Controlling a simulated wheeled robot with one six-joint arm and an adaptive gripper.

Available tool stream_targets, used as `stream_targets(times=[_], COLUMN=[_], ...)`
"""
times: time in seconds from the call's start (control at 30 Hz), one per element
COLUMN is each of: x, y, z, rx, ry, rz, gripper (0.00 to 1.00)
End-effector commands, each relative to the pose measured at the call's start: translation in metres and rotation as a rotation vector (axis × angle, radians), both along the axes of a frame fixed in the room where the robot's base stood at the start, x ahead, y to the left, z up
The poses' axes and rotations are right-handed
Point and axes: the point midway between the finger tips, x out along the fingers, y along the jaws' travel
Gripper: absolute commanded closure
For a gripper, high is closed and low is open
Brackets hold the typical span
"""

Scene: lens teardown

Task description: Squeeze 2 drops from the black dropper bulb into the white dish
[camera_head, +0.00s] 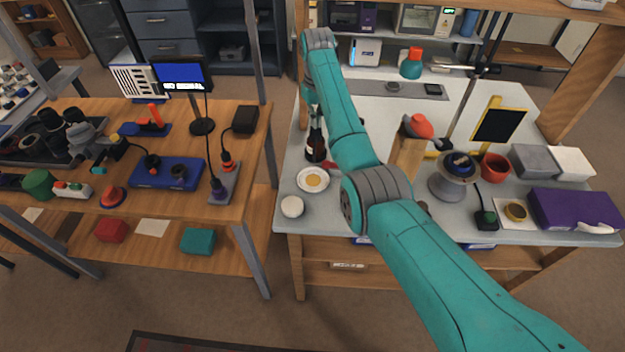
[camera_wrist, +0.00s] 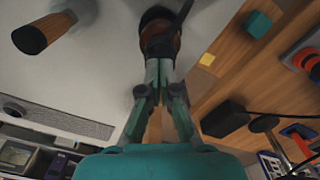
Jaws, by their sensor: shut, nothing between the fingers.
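The white dish (camera_head: 313,180) lies near the front left of the grey-white bench and holds a yellow-amber patch. A dark brown bottle (camera_head: 315,150) stands just behind it. My gripper (camera_head: 316,125) points down over the bottle's top, partly hidden beside my arm. In the wrist view my gripper (camera_wrist: 161,68) is shut, with nothing seen between its fingers. The round brown-and-black bottle (camera_wrist: 158,32) lies just beyond the fingertips; I cannot tell whether they touch it. The black dropper bulb cannot be told apart from the dark bottle top. The dish is not clearly seen in the wrist view.
A white round item (camera_head: 292,207) sits in front of the dish. A wooden bench (camera_head: 255,150) stands left across a gap.

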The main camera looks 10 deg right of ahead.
Motion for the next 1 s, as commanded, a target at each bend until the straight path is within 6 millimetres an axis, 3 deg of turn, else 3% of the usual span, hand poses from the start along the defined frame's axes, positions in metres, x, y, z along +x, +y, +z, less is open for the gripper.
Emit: stream_targets(times=[1.0], x=[0.000], y=[0.000], z=[0.030], rx=[0.000], ry=[0.001], rz=[0.000], gripper=[1.00])
